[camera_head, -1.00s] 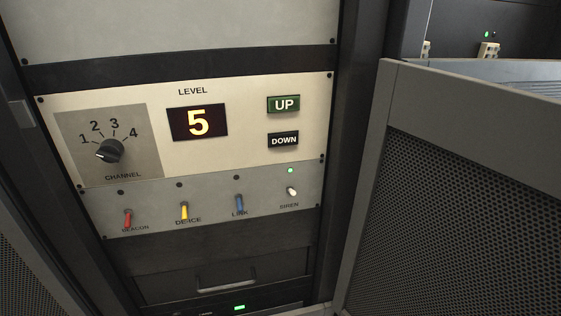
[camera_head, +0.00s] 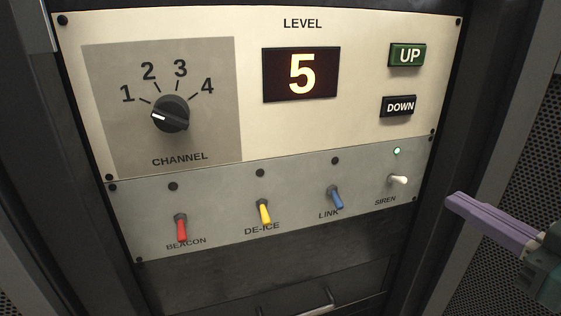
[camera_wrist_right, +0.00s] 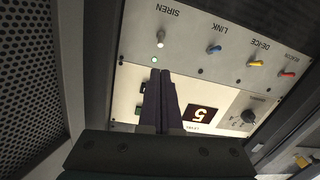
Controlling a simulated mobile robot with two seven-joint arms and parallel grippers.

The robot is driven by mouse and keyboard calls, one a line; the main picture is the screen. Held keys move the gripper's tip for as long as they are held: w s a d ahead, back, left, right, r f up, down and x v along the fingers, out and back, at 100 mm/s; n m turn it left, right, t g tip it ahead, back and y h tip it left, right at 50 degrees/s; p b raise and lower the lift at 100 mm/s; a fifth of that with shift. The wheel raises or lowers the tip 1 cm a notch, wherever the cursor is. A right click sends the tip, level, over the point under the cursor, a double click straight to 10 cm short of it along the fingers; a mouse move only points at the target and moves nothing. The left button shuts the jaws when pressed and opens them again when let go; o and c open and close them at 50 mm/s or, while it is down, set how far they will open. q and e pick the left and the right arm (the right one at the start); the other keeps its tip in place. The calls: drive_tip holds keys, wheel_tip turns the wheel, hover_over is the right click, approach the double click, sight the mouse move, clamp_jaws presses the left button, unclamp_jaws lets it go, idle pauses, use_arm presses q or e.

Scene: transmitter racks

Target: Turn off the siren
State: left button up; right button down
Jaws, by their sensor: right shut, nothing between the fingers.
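The siren switch (camera_head: 398,180) is a white toggle at the right end of the lower grey panel strip, above the label SIREN. A green lamp (camera_head: 396,151) above it is lit. In the right wrist view the white siren toggle (camera_wrist_right: 161,38) and lit lamp (camera_wrist_right: 154,59) appear just beyond the fingertips. My right gripper (camera_head: 450,200) has purple fingers, shut and empty, to the right of and slightly below the toggle, apparently not touching it. The right wrist view shows its fingers (camera_wrist_right: 163,76) together. My left gripper is not in view.
Beacon (camera_head: 181,228), de-ice (camera_head: 265,212) and link (camera_head: 336,197) toggles stand left of the siren; their lamps are dark. Above are the channel knob (camera_head: 170,114), the level display (camera_head: 300,74) reading 5, and UP (camera_head: 407,55) and DOWN (camera_head: 398,106) buttons. Perforated metal (camera_head: 530,150) lies at the right.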

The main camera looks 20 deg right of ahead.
sight(398, 179)
drive_tip(key=shift+s, duration=0.1)
drive_tip(key=w, duration=0.6)
drive_tip(key=w+p, duration=0.1)
drive_tip(key=w, duration=0.2)
drive_tip(key=shift+d+f, duration=0.15)
drive_tip(key=shift+d, duration=0.1)
drive_tip(key=shift+w+f, duration=0.1)
drive_tip(key=shift+w, duration=0.45)
